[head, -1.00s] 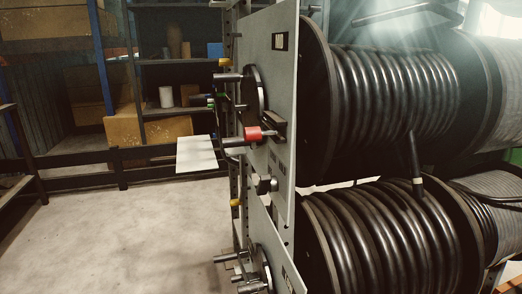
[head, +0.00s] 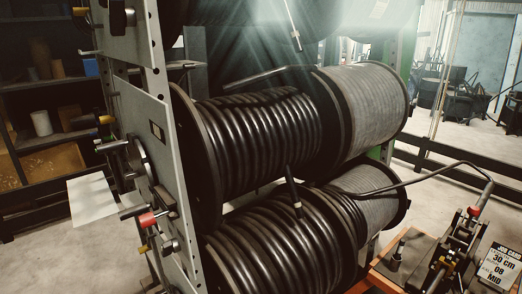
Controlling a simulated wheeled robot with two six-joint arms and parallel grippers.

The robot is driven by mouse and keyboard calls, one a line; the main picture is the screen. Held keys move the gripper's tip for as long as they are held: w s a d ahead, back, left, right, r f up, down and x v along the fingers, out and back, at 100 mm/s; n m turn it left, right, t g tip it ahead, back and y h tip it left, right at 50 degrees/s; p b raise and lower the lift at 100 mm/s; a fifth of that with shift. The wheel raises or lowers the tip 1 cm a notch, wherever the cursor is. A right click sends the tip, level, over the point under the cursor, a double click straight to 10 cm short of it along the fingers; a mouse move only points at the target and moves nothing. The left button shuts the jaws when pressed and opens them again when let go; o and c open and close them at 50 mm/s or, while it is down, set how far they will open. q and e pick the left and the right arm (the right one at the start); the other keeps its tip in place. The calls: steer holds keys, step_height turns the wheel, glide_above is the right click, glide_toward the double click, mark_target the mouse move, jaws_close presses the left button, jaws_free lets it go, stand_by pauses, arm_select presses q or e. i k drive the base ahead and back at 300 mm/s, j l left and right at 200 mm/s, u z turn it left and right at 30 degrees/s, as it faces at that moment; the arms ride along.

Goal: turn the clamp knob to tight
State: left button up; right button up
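I cannot tell which part is the clamp knob. A red-banded handle (head: 147,218) sticks out from the grey side plate of the hose rack. A bench device (head: 452,243) with black and red parts stands on an orange-edged bench at the lower right, partly cut off. A black hose (head: 430,168) arches over to a red-collared end (head: 473,211) by this device. A job card (head: 497,266) there reads "30 cm", "08" and "MID". Neither of my grippers is in view.
Large reels of black hose (head: 262,130) and grey hose (head: 365,102) fill the middle on a rack with a grey side plate (head: 135,108). Shelves stand at the left. Open concrete floor shows at the left and upper right, behind dark rails (head: 445,162).

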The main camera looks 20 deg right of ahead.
mark_target(456, 244)
steer(key=z, duration=2.15)
steer(key=i+l+u, duration=0.15)
steer(key=i+l, duration=0.1)
steer(key=l, duration=0.1)
